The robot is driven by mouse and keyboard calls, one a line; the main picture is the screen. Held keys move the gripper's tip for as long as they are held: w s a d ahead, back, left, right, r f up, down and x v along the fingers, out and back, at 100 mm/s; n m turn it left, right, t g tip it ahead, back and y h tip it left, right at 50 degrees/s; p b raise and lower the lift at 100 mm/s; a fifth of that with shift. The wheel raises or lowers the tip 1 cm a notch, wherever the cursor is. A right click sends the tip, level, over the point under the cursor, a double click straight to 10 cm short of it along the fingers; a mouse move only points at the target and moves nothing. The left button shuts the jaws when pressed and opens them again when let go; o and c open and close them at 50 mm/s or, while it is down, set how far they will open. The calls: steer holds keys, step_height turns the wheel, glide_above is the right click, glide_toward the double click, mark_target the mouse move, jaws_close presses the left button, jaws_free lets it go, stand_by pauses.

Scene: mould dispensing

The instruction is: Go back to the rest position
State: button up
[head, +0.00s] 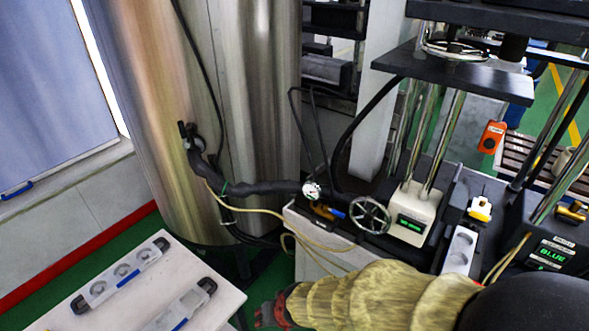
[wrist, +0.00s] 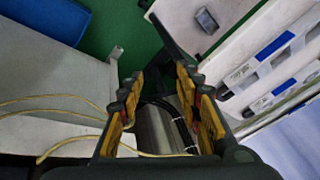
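My gripper (head: 270,312) is at the bottom of the head view, at the end of my sleeved arm, just right of the white table (head: 222,290). In the wrist view my gripper (wrist: 163,98) has its yellow-padded fingers spread apart, with nothing held between them. Behind the gap are a grey metal surface and dark cables. A grey-white mould (head: 122,272) with round cavities and black ends lies on the table. A second mould (head: 180,308) lies nearer, cut off by the frame edge. Moulds also show at the right in the wrist view (wrist: 262,62).
A large steel tank (head: 200,90) stands behind, with a valve, black hose (head: 265,187) and yellow cable in front. Dispensing machines with a green display (head: 410,222) fill the right. A mould (head: 460,250) sits beside them. Green floor shows between table and tank.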

steer(key=s+d+r+t+h, duration=0.1)
steer(key=s+d+r, duration=0.3)
steer(key=d+r, duration=0.8)
steer(key=s+d+r+m+t+h, duration=0.1)
steer(key=s+d+r, duration=0.3)
steer(key=d+r, duration=0.9)
steer(key=shift+s+d+r+h, duration=0.15)
steer(key=shift+s+r+h, duration=0.25)
steer(key=shift+r+h, duration=0.25)
steer(key=shift+c, duration=0.6)
